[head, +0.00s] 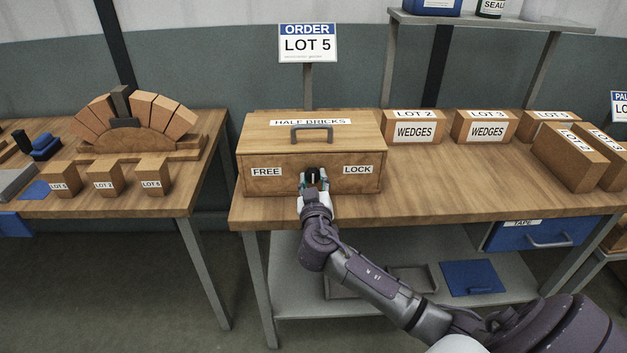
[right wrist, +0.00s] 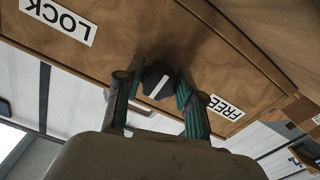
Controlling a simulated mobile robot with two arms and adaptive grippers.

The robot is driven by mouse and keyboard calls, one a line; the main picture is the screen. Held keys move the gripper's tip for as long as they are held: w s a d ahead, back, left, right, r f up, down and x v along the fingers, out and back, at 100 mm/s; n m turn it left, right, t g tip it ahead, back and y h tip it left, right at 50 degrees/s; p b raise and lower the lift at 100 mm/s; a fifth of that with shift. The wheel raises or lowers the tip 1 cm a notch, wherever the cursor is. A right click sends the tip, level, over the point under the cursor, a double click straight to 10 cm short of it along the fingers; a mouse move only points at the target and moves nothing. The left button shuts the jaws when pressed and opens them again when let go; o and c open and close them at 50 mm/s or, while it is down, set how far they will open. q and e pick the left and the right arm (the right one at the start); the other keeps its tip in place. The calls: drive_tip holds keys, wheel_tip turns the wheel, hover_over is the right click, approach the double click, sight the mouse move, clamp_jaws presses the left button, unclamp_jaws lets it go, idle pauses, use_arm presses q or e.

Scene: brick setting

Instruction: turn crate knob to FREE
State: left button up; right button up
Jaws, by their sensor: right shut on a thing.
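The wooden crate (head: 265,187) marked HALF BRICKS stands on the workbench with its lid down. Its front carries a FREE label (head: 266,172) on the left and a LOCK label (head: 357,169) on the right. The dark crate knob (right wrist: 158,76) sits between them and has a white pointer line, slanted in the right wrist view. Which label the line points to, I cannot tell. My right gripper (head: 314,182) is at the crate front, shut on the knob, with its green-padded fingers (right wrist: 155,95) on either side. My left gripper is not in view.
A grey handle (head: 311,134) is on the crate lid. WEDGES boxes (head: 414,128) stand to the right on the bench (head: 430,195). A second table on the left holds a brick arch (head: 127,142) and small lot blocks. A blue drawer (head: 540,235) hangs under the bench.

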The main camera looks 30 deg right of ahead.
drive_tip(key=n, duration=0.4)
drive_tip(key=n+p, duration=0.1)
drive_tip(key=n, duration=0.1)
drive_tip(key=n+p, duration=0.1)
drive_tip(key=n, duration=0.1)
drive_tip(key=shift+s+d+r+n, duration=0.1)
drive_tip(key=shift+r+n, duration=0.05)
drive_tip(key=shift+n, duration=0.15)
drive_tip(key=n+p, duration=0.1)
drive_tip(key=n, duration=0.3)
drive_tip(key=shift+r+p, duration=0.15)
drive_tip(key=shift+p, duration=0.2)
drive_tip(key=shift+n+p, duration=0.85)
drive_tip(key=shift+n, duration=1.35)
drive_tip(key=o, duration=1.1)
drive_tip(key=shift+o, duration=0.2)
